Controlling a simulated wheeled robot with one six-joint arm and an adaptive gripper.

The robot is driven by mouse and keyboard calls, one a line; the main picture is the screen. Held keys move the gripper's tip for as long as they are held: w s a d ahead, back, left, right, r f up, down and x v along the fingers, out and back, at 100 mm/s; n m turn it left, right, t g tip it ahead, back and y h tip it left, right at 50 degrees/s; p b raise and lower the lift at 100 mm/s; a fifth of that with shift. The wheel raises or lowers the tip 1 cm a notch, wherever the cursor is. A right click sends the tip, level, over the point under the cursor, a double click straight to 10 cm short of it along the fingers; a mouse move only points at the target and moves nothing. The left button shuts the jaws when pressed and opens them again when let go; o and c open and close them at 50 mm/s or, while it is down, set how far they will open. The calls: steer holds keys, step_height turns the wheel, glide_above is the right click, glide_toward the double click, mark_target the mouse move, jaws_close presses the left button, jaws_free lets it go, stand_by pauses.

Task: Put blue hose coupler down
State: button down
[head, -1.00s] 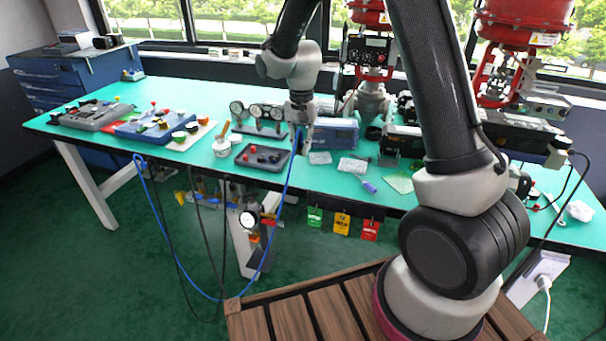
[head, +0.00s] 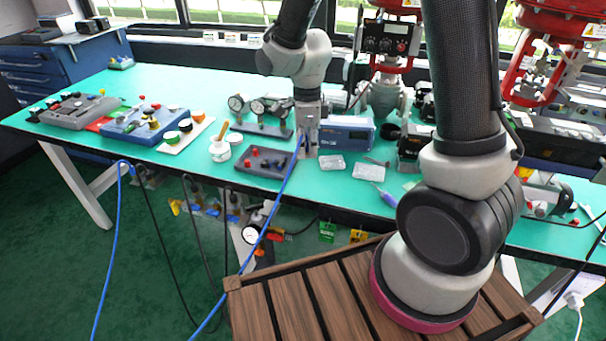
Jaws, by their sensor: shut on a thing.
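My gripper (head: 308,143) points down over the green bench, at the right end of the dark tray. It is shut on the end of the blue hose (head: 283,186), where the coupler is. The coupler itself is too small and too covered by the fingers to make out. The hose runs from my gripper down over the bench's front edge, loops low and rises again to the left edge of the bench. I cannot tell whether the coupler touches the bench top.
A dark tray (head: 265,162) with red and dark knobs lies left of my gripper. A blue-grey box (head: 346,134) stands close on the right. Gauges (head: 262,107) stand behind. Clear plastic cases (head: 369,172) and a purple-handled tool (head: 385,195) lie to the right. Bare bench (head: 200,88) shows at back left.

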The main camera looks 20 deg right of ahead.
mark_target(307, 142)
step_height(307, 142, down, 9)
steer(key=shift+f, duration=0.1)
stand_by(0.3)
steer(key=c, duration=1.4)
jaws_free()
steer(key=shift+f, duration=0.15)
steer(key=shift+c, duration=0.2)
step_height(307, 142, up, 13)
steer(key=shift+f, duration=0.2)
steer(key=s+d+r+n+t, duration=0.4)
steer(key=s+d+r+n, duration=1.1)
steer(key=s+r+n, duration=0.3)
steer(key=s+n, duration=0.1)
steer(key=n, duration=0.1)
steer(key=shift+n, duration=0.3)
